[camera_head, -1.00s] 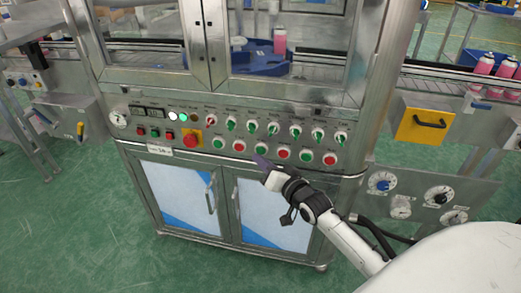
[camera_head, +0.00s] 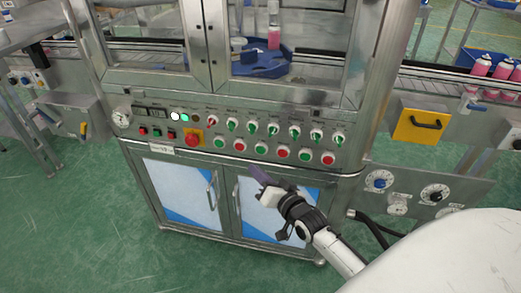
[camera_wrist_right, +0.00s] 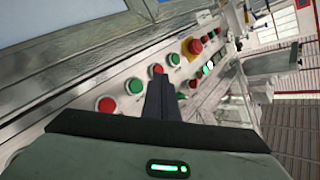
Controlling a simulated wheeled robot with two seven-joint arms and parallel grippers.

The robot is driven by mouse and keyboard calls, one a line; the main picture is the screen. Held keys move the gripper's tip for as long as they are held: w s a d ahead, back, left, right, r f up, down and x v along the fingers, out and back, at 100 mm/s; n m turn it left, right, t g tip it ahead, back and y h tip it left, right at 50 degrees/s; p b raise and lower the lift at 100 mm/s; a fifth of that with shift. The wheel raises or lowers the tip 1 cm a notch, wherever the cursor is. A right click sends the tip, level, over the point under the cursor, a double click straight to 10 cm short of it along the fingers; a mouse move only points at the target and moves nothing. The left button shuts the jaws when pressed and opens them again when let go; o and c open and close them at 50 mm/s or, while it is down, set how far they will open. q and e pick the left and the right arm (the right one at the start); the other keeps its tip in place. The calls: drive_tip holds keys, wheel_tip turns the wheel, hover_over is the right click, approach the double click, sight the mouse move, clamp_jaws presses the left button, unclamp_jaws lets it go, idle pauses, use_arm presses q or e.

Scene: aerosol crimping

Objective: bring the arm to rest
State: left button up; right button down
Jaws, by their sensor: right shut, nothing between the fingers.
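My right gripper (camera_head: 258,174) is shut and empty. In the head view it hangs in front of the cabinet doors, just below the row of push buttons on the machine's control panel (camera_head: 350,142). In the right wrist view its shut dark fingers (camera_wrist_right: 160,98) overlap the panel, with a red button (camera_wrist_right: 106,105) and a green button (camera_wrist_right: 135,86) to their left. I cannot tell from that view how far the fingers are from the panel. My left gripper is in neither view.
The metal crimping machine has cabinet doors (camera_head: 265,208) with handles below its panel. A red emergency stop (camera_head: 193,138) sits on a yellow plate. A gauge plate (camera_head: 410,186) and yellow box (camera_head: 420,126) stand right. Pink cans (camera_head: 481,66) stand on the conveyor. Green floor lies in front.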

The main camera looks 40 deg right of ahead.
idle(0.8)
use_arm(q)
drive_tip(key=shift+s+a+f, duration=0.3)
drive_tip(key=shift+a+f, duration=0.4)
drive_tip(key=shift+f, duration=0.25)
use_arm(e)
drive_tip(key=s+a+f+n+g+y, duration=0.1)
drive_tip(key=s+a+f+n+g, duration=0.1)
drive_tip(key=s+a+f, duration=0.3)
drive_tip(key=s+a+f+n+g+y, duration=0.1)
drive_tip(key=s+a+f+n+g, duration=0.2)
drive_tip(key=s+a, duration=0.4)
drive_tip(key=s+a+f+n+g+y, duration=0.1)
drive_tip(key=s+a+f+n+g, duration=0.2)
drive_tip(key=s, duration=1.1)
wheel_tip(320, 180, down, 4)
drive_tip(key=a+n, duration=0.2)
drive_tip(key=a, duration=0.1)
drive_tip(key=shift+f+y, duration=0.25)
drive_tip(key=shift+y, duration=0.05)
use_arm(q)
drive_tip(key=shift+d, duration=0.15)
use_arm(e)
drive_tip(key=shift+d, duration=0.1)
